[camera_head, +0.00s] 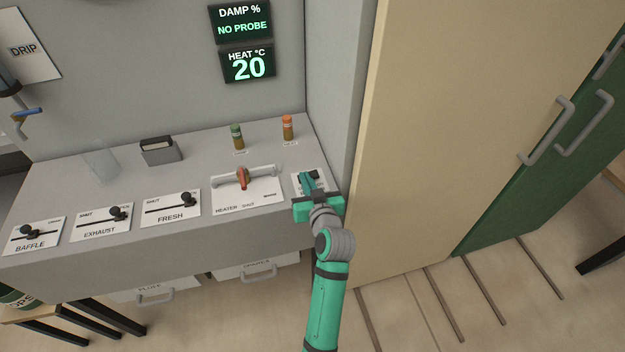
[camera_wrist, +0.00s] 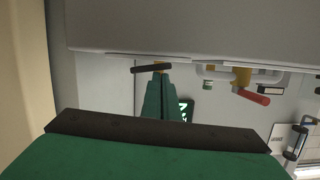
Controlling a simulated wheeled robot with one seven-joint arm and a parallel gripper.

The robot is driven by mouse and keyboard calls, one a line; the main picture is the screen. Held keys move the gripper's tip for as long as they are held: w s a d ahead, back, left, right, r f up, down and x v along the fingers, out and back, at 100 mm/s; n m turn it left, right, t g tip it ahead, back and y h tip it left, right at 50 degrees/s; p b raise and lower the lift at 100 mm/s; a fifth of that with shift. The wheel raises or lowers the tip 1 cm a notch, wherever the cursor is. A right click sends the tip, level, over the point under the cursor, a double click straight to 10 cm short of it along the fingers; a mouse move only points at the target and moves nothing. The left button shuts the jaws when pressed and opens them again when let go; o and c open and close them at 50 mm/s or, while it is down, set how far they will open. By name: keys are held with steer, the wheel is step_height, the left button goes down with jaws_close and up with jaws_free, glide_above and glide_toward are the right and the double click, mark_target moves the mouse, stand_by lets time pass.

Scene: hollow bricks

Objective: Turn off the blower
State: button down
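The rightmost white control plate (camera_head: 298,186) on the console carries a dark knob or handle (camera_head: 315,174). My gripper (camera_head: 305,178) is over this plate and hides most of it, including its label. In the wrist view my gripper's green fingers (camera_wrist: 160,80) lie close together and look shut. A black bar-like handle (camera_wrist: 145,69) is right by their tips in that view. I cannot tell whether the fingers touch it, and nothing is clearly held between them.
Left of my gripper is the heater plate with its red lever (camera_head: 243,176) and grey rail. Fresh (camera_head: 171,205), exhaust (camera_head: 101,218) and baffle (camera_head: 32,234) sliders lie farther left. Green (camera_head: 237,137) and orange (camera_head: 288,128) cylinders stand behind. A beige panel (camera_head: 440,130) rises close on the right.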

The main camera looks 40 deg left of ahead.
steer(key=r, duration=0.4)
steer(key=shift+s+a+r, duration=0.1)
steer(key=shift+s, duration=0.1)
steer(key=v, duration=1)
steer(key=shift+s+a, duration=0.25)
steer(key=shift+s, duration=0.05)
steer(key=s+d+f+m+t+h, duration=0.35)
steer(key=d+f, duration=0.35)
steer(key=d, duration=0.3)
steer(key=s+d+f+m+t+h, duration=0.2)
steer(key=s+d+f+m+h, duration=0.25)
steer(key=d+f, duration=0.35)
steer(key=s+d+r+m+h, duration=0.1)
steer(key=s+d+h, duration=0.1)
steer(key=s+d, duration=0.4)
steer(key=s+d+r+h, duration=0.2)
steer(key=s+d, duration=0.5)
steer(key=s, duration=0.6)
steer(key=shift+s+m+t, duration=0.25)
steer(key=shift+m+t, duration=0.15)
steer(key=shift+t, duration=0.05)
